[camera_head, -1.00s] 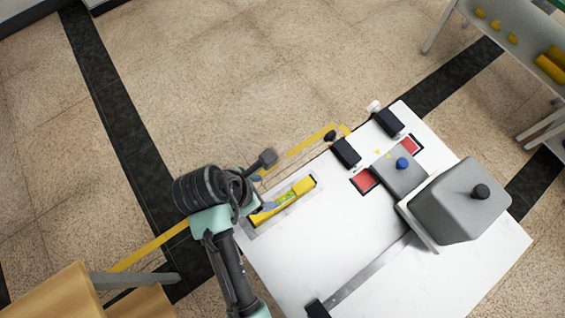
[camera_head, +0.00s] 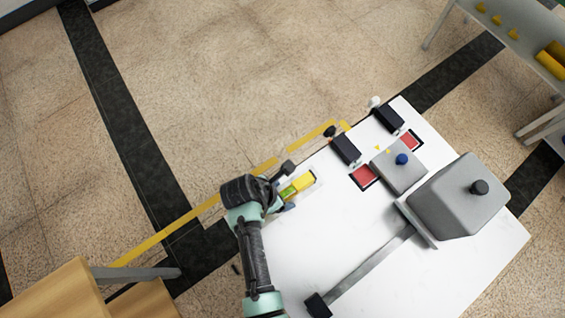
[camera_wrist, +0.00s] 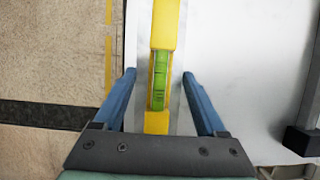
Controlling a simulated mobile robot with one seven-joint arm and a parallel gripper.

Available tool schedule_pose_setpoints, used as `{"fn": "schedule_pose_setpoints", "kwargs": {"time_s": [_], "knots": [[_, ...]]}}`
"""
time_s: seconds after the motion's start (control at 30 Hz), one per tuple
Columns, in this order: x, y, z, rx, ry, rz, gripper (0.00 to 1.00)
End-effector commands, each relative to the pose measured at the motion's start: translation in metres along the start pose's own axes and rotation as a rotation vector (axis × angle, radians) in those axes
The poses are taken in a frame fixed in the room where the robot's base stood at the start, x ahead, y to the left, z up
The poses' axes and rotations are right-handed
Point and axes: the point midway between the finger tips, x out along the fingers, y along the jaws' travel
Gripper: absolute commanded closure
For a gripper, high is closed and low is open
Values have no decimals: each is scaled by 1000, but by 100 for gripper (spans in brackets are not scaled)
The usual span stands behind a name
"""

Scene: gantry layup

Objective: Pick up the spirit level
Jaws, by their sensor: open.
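The spirit level is a yellow bar with a green vial. It lies on a grey strip near the edge of the white table. In the head view the spirit level (camera_head: 304,183) shows only its far end, as my arm hides the rest. In the wrist view the spirit level (camera_wrist: 165,32) runs up between the blue fingers. My gripper (camera_wrist: 160,78) is open, with one finger on each side of the level and a gap on both sides. My gripper also shows in the head view (camera_head: 287,190). I cannot tell its height over the table.
The white table (camera_head: 300,255) also carries a large grey block (camera_head: 455,200) with a black knob, a grey box (camera_head: 398,170) with a blue knob, black blocks (camera_head: 346,149), red pads (camera_head: 364,177) and a long metal bar (camera_head: 365,268). A wooden surface (camera_head: 55,285) stands at lower left.

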Motion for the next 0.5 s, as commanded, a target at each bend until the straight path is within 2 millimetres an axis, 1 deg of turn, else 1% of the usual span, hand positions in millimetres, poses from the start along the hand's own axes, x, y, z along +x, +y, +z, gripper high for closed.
{"fn": "schedule_pose_setpoints", "kwargs": {"time_s": [0.1,0.33,0.37,0.5], "knots": [[8,0,0,1,1,-1,26],[8,0,0,1,0,1,26],[8,0,0,1,0,1,30],[8,0,0,1,0,0,55]]}}
